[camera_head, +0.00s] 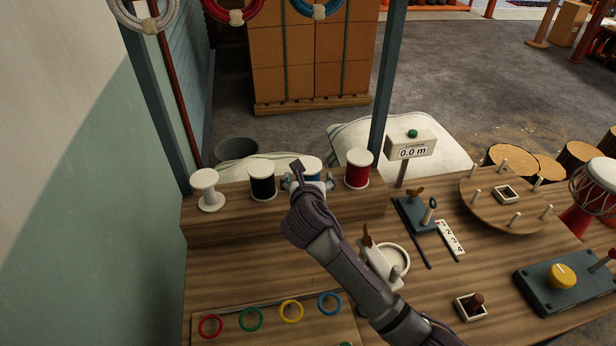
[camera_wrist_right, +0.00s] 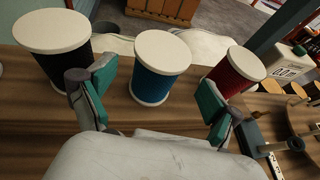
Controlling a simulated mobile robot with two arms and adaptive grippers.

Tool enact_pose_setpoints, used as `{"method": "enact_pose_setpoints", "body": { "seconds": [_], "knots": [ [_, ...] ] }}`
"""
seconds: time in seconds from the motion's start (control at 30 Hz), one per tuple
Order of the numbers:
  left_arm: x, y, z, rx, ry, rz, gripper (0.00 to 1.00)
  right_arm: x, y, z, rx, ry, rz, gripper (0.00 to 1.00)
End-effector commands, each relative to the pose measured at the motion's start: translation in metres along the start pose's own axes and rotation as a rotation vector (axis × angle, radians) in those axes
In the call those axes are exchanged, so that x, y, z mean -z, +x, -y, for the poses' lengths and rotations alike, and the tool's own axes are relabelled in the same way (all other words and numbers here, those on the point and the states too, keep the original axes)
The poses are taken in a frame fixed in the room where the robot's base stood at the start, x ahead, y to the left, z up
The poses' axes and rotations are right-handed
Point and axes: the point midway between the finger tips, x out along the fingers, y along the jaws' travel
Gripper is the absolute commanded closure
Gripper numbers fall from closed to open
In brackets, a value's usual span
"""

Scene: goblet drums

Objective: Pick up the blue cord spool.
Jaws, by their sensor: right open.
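The blue cord spool (camera_wrist_right: 158,75) has white end discs and stands upright on the wooden shelf. In the right wrist view it is between and just beyond the fingers of my right gripper (camera_wrist_right: 157,98), which is open and empty. My left gripper is not in view.
A black spool (camera_head: 263,184) stands close on the left and a red spool (camera_head: 357,172) close on the right. A white spool (camera_head: 207,192) is at the far left. A length display (camera_head: 411,148) stands right of the shelf. Coloured rings lie at the front.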

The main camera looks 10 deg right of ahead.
Motion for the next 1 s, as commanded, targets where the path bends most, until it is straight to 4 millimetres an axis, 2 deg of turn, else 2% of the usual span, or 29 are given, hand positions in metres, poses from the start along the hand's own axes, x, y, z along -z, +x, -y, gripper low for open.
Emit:
{"method": "enact_pose_setpoints", "body": {
  "seconds": [0.17,0.5,0.77,0.83,1.0],
  "knots": [
    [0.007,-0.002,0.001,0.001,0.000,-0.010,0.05,0.000,0.011,0.000,0.000,0.002,-0.002,0.10],
    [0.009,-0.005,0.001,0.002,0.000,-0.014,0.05,0.002,0.053,-0.001,0.001,0.002,-0.001,0.10],
    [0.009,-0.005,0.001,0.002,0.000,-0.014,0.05,0.002,0.056,-0.001,-0.001,0.002,-0.001,0.10],
    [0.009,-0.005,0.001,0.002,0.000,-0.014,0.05,0.002,0.056,-0.001,-0.001,0.002,-0.001,0.16],
    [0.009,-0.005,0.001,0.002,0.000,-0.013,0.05,0.002,0.056,-0.001,-0.001,0.002,-0.001,0.45]
  ]
}}
